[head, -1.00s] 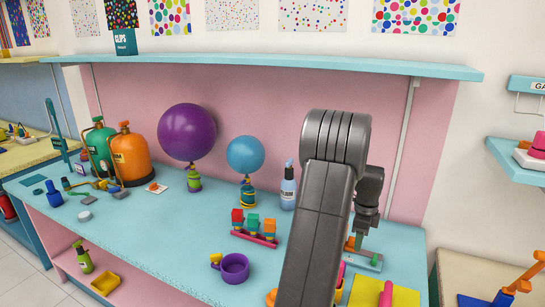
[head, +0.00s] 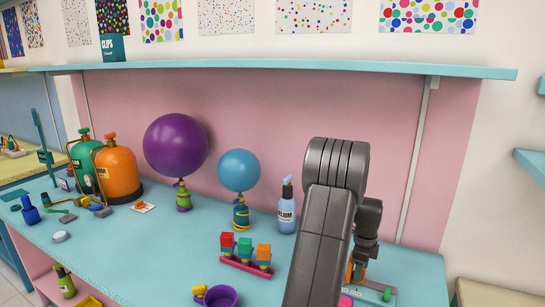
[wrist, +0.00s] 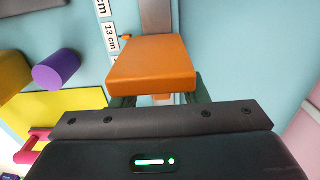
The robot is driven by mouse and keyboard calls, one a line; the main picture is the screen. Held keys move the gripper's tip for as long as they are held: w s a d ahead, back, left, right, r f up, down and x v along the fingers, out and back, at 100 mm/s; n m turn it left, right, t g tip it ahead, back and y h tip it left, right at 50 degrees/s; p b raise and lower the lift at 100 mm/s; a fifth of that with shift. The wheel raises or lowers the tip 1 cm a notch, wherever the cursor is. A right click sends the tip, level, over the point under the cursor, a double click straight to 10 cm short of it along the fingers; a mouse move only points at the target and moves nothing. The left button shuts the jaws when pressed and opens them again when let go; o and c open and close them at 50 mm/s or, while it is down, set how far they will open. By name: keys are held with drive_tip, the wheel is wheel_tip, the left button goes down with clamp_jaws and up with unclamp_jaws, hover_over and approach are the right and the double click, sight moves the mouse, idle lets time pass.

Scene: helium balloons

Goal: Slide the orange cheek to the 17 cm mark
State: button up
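The orange cheek (wrist: 150,66) is a flat-topped block in the wrist view, directly ahead of my gripper (wrist: 160,100). A bit of orange beside my arm in the head view (head: 349,272) looks like the same cheek. It sits on a gauge with a grey rail (wrist: 157,16) and printed labels, one of which reads 13 cm (wrist: 111,37). The 17 cm label is not readable. Dark finger parts show at both sides of the cheek's near end, but their tips are hidden. I cannot tell whether they press on it. My arm hides most of the gauge in the head view.
On the blue bench, a rack of coloured blocks (head: 246,262), a purple cup (head: 218,296) and a bottle (head: 287,212) stand left of my arm. Purple (head: 175,145) and blue (head: 239,170) balloons stand behind.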

drive_tip(key=shift+c, duration=0.2)
clamp_jaws()
drive_tip(key=shift+d, duration=0.1)
drive_tip(key=shift+s+d, duration=0.4)
drive_tip(key=shift+d, duration=0.45)
drive_tip(key=shift+s+d, duration=0.4)
drive_tip(key=shift+d, duration=0.4)
drive_tip(key=shift+o, duration=0.2)
unclamp_jaws()
drive_tip(key=shift+r, duration=0.1)
wheel_tip(320, 180, up, 14)
drive_tip(key=p, duration=0.7)
